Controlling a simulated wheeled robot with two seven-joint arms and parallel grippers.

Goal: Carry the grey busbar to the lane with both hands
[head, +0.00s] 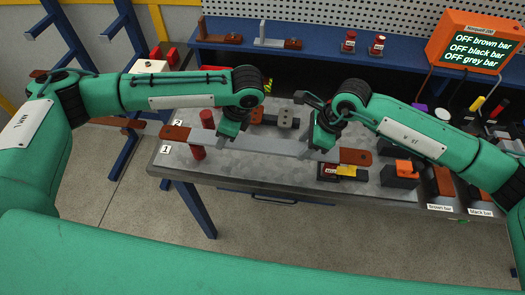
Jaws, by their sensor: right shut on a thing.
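The grey busbar (270,144) has brown ends and lies across the middle of the head view, above or on the grey worktable (200,172); I cannot tell how high. My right gripper (321,148) is shut on the busbar near its right brown end. My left gripper (230,138) is at the bar toward its left end; its fingers are too small and covered to show whether they grip. Lanes labelled brown bar (440,182) and black bar (476,192) are at the table's right. I see no label for a grey lane; my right arm covers part of that side.
Red posts (198,152) stand by the bar's left end, near labels 1 and 2. A grey block (288,120) lies behind the bar. An orange-topped block (403,170) is right of it. An orange display (474,45) reads OFF for brown, black and grey bars.

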